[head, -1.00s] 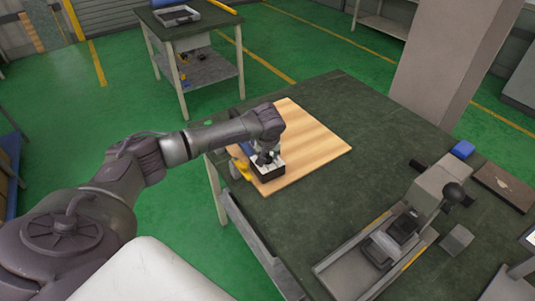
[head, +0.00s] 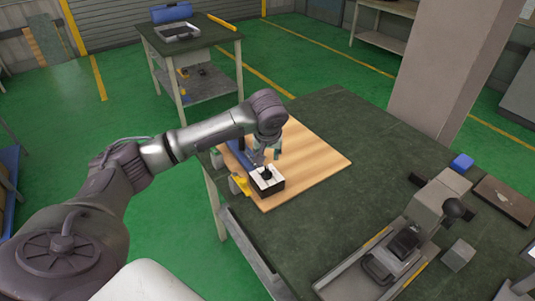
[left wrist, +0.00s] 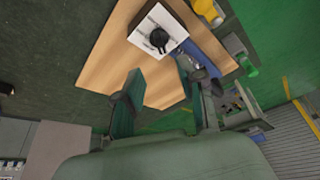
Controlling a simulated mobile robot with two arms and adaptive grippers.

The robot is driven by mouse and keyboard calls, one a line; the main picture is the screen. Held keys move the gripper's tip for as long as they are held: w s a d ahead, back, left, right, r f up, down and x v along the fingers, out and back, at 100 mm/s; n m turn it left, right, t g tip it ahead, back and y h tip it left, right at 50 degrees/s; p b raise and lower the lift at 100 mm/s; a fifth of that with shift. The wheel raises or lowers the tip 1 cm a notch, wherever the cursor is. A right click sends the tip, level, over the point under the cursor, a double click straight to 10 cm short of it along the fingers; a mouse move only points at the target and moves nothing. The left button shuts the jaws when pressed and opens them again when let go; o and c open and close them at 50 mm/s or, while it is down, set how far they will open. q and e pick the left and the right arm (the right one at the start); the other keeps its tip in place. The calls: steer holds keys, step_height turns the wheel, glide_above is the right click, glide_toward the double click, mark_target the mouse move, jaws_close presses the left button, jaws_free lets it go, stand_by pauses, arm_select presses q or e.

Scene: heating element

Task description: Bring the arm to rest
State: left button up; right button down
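My left arm reaches in from the left over the workbench in the head view. My left gripper (head: 266,158) is above and just behind a black box with a white top and a black knob (head: 268,180). In the left wrist view the fingers of the left gripper (left wrist: 162,98) are spread apart with nothing between them. The white-topped box (left wrist: 158,32) sits apart from the fingers there, on the wooden board (left wrist: 105,65). The board also shows in the head view (head: 315,160). My right gripper is in neither view.
A yellow part (head: 241,186) and a blue part (head: 238,158) lie by the board's left edge. A pillar (head: 445,60) rises behind.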

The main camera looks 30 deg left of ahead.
arm_select(q)
steer(key=s+d+f+m+h, duration=0.1)
steer(key=s+d+f+m, duration=0.1)
steer(key=s+d+f, duration=0.1)
steer(key=s+d+f+m+h, duration=0.1)
steer(key=s+d+f, duration=0.3)
steer(key=d, duration=0.4)
steer(key=s+d+f+m+h, duration=0.1)
steer(key=s+d+f+m, duration=0.3)
steer(key=s+d, duration=0.1)
steer(key=shift+s+d+f+h, duration=0.15)
steer(key=shift+s+d+h, duration=0.2)
steer(key=shift+d, duration=0.1)
steer(key=s+a+f+m, duration=0.1)
steer(key=s, duration=0.8)
steer(key=s+a+f+m, duration=0.1)
steer(key=s+a, duration=0.1)
steer(key=s, duration=0.7)
step_height(320, 180, down, 25)
steer(key=s+g, duration=0.1)
steer(key=s+a+f+g+y, duration=0.1)
steer(key=s+a+f, duration=0.1)
steer(key=s+f, duration=1.4)
steer(key=shift+s+a+f+g, duration=0.3)
steer(key=shift+s+f, duration=0.1)
steer(key=shift+s, duration=0.05)
